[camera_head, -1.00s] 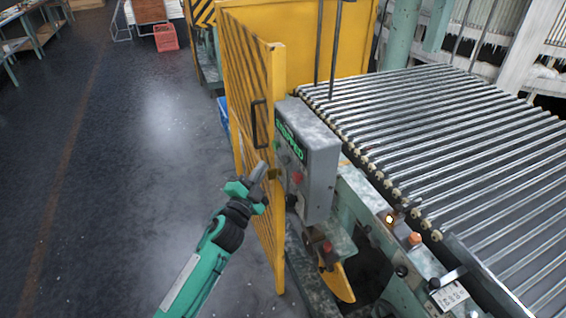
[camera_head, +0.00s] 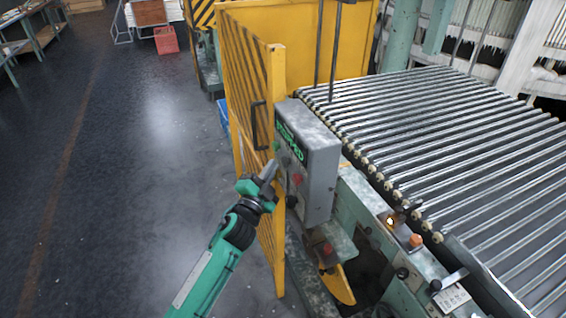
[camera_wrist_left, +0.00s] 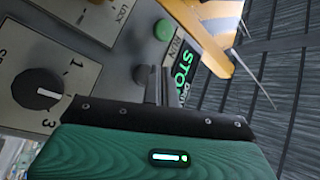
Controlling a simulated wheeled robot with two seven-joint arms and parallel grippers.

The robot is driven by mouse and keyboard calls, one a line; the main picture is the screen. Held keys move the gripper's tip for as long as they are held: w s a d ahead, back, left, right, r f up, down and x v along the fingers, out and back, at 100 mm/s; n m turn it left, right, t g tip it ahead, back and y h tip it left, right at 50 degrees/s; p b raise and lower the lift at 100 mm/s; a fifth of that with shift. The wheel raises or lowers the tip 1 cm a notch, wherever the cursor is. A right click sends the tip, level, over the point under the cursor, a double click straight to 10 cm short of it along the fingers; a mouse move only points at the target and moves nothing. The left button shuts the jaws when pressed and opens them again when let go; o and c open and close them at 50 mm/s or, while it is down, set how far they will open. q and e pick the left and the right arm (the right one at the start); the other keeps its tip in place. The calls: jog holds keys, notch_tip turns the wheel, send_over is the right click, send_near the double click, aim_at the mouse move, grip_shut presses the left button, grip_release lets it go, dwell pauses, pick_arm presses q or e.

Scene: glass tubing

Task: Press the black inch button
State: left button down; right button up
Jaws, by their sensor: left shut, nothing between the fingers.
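The grey control box (camera_head: 318,150) stands beside the yellow gate, with a green-lit display (camera_head: 290,142) and a red button (camera_head: 297,178) on its face. In the left wrist view the panel (camera_wrist_left: 110,55) shows a black rotary knob (camera_wrist_left: 37,89), a green button (camera_wrist_left: 163,30) and a lit display (camera_wrist_left: 186,68). I cannot make out a black button labelled inch. My left gripper (camera_head: 268,171) is shut and empty, close in front of the panel face; its fingertips (camera_wrist_left: 157,72) point at the panel below the green button. Contact cannot be told. My right gripper is not in view.
The yellow mesh gate (camera_head: 255,110) stands close by the left arm. A roller conveyor (camera_head: 440,140) lies right of the box, with an orange button (camera_head: 415,240) on its side. The floor (camera_head: 130,200) at left is clear.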

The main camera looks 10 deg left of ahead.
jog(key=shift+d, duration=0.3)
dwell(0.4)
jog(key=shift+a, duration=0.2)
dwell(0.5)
pick_arm(q)
jog(key=shift+w+d, duration=0.25)
jog(key=shift+d, duration=0.1)
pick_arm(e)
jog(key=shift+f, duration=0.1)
